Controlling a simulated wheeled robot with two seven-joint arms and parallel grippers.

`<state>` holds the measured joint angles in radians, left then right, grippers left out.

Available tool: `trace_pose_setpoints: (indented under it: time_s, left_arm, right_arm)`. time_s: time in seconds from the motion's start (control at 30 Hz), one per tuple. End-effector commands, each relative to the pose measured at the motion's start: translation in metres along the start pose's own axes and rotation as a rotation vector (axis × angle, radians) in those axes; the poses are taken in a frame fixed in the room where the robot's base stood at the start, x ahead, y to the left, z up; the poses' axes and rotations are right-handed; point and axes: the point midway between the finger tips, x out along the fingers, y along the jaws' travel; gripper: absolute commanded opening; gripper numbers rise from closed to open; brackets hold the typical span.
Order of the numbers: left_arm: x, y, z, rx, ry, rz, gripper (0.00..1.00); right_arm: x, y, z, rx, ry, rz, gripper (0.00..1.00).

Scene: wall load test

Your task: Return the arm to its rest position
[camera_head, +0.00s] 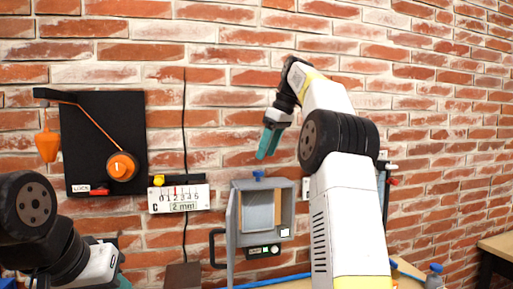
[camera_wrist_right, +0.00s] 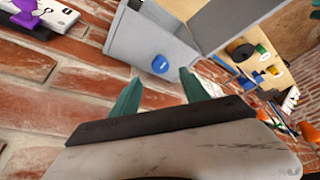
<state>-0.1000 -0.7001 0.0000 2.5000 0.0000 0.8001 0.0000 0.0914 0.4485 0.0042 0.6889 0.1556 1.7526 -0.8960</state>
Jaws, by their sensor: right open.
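My right gripper (camera_head: 267,147) hangs in front of the brick wall, above the grey box, with its teal fingers pointing down. In the right wrist view its two fingers (camera_wrist_right: 160,78) stand apart with nothing between them. The grey box (camera_head: 285,213) is on the wall below the gripper; its door (camera_head: 231,240) stands open. A blue knob (camera_head: 258,175) sits on top of the box; it also shows in the wrist view (camera_wrist_right: 160,64), beyond the fingertips. My left gripper (camera_head: 121,281) is at the lower left, mostly cut off by the frame edge and hidden by its arm.
A black panel (camera_head: 100,130) with an orange dial (camera_head: 122,166) and a hanging orange weight (camera_head: 47,146) is on the wall at left. A white scale plate (camera_head: 179,198) is between panel and box. A wooden table (camera_head: 498,246) is at far right.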

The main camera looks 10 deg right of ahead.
Motion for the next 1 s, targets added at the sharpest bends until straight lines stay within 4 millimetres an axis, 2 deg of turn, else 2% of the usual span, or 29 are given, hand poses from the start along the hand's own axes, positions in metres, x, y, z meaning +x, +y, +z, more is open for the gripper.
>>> trace_pose_setpoints:
  time_s: [0.2,0.5,0.63,0.77,0.87,1.0]
  left_arm:
    - [0.000,0.000,0.000,0.000,0.000,0.000,0.36]
    - [0.000,0.000,0.000,0.000,0.000,0.000,0.36]
    - [0.000,0.000,0.000,0.000,0.000,0.000,0.36]
    - [0.000,0.000,0.000,0.000,0.000,0.000,0.36]
    - [0.000,0.000,0.000,0.000,0.000,0.000,0.36]
    - [0.000,0.000,0.000,0.000,0.000,0.000,0.36]
  right_arm:
    - [-0.012,0.000,0.001,0.000,0.000,0.000,0.53]
    - [-0.013,-0.001,0.001,0.001,0.000,0.000,0.53]
    - [-0.017,-0.007,0.001,0.022,0.004,0.007,0.53]
    - [-0.023,-0.029,0.007,0.093,0.014,0.030,0.53]
    - [-0.025,-0.054,0.018,0.176,0.028,0.058,0.53]
    - [-0.018,-0.095,0.043,0.292,0.053,0.096,0.53]
